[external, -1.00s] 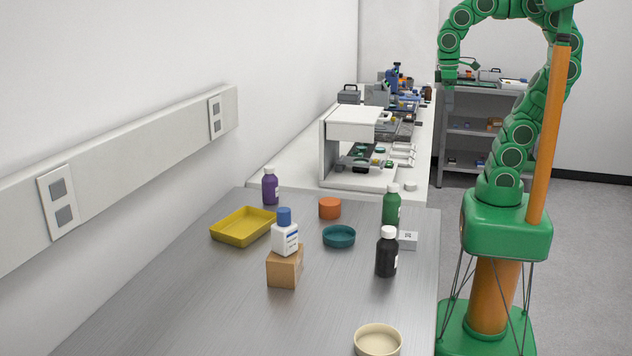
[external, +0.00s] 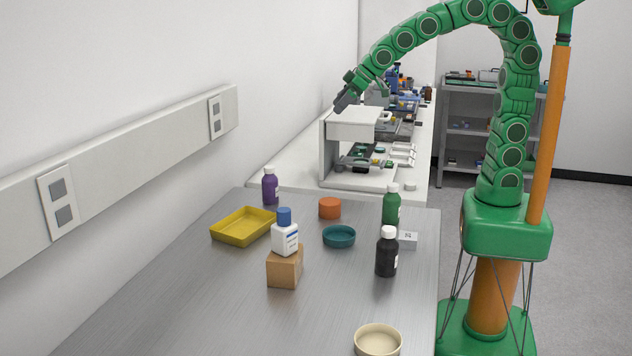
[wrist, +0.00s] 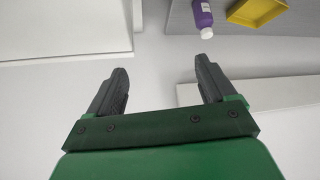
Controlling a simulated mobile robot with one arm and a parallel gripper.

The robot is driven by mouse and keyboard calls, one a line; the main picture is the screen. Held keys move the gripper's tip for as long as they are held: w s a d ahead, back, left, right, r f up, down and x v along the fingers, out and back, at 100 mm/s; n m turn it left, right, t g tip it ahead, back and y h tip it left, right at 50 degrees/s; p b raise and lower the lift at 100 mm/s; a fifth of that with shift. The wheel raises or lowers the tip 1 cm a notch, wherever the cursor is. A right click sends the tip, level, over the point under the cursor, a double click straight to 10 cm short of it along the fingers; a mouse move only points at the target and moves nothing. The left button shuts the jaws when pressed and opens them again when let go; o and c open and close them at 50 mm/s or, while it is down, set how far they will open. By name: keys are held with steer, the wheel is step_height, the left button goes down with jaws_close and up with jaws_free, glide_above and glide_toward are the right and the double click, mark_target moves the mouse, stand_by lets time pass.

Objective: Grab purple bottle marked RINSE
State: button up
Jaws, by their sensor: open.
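The purple bottle (external: 270,186) with a white cap stands upright at the far left of the metal table, behind the yellow tray. It also shows at the top of the wrist view (wrist: 203,15), with part of a white label; I cannot read the label. My gripper (external: 342,101) is in the air above and to the right of the bottle, near the white instrument. In the wrist view my gripper (wrist: 158,78) has its two dark fingers spread apart with nothing between them. The bottle lies beyond the right fingertip, apart from it.
The yellow tray (external: 243,227) is close in front of the bottle. An orange container (external: 330,208), teal dish (external: 339,237), white bottle (external: 286,238) on a box (external: 285,267), green bottle (external: 391,206) and black bottle (external: 387,256) share the table. The white instrument (external: 352,124) stands behind.

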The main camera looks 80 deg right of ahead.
mark_target(265, 183)
steer(key=w+a+r+n+t+y, duration=0.15)
steer(key=w+a+t+y, duration=0.3)
steer(key=w+a, duration=0.95)
steer(key=shift+n+h, duration=0.25)
steer(key=f, duration=2.1)
steer(key=shift+s+a+f, duration=0.25)
steer(key=shift+s+a, duration=0.05)
steer(key=shift+s, duration=0.1)
steer(key=shift+x, duration=3.85)
steer(key=shift+c, duration=0.3)
steer(key=c, duration=1.1)
steer(key=shift+r, duration=0.1)
